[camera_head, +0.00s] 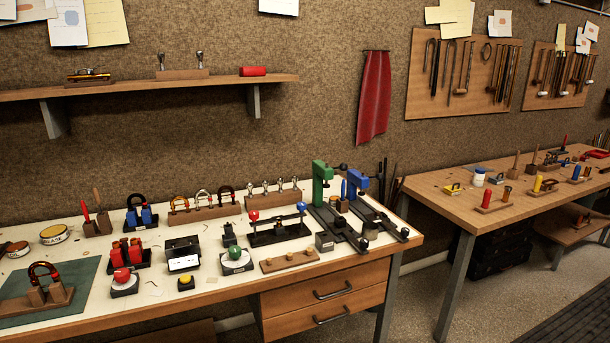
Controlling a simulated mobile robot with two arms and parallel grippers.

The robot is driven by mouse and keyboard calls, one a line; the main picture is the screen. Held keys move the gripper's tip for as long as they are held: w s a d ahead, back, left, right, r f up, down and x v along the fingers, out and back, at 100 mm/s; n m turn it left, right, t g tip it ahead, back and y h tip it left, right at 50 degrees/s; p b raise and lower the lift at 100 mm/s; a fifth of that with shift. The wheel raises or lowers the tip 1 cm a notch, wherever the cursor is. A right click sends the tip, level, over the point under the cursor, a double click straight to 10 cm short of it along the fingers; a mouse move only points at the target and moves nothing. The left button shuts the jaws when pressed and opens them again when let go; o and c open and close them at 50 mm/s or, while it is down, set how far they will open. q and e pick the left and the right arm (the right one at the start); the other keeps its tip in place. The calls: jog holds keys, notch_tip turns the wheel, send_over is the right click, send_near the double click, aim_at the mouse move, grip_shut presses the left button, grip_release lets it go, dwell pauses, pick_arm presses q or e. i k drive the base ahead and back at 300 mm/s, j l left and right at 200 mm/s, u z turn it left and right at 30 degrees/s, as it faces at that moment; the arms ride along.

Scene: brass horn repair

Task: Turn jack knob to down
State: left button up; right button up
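No part clearly reads as the jack knob, and I cannot tell which one it is. Several knobs stand on the white-topped bench (215,297). A red round knob (121,275) sits on a dark block at the front left. A green round knob (236,252) sits on a labelled base in the middle. A black device (279,232) behind it has a red ball at its left and a blue ball at its upper right. A green press (320,182) and a blue press (357,185) stand at the bench's right end, with dark rails running forward. Neither gripper is in view.
A small box with a white face (183,254), a yellow button (185,281) and a wooden strip (289,261) crowd the bench front. A horn part on a wooden stand (37,291) is at left. A second wooden bench (452,208) stands right, with floor between.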

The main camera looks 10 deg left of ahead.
aim_at(122, 276)
jog(key=u, duration=1.4)
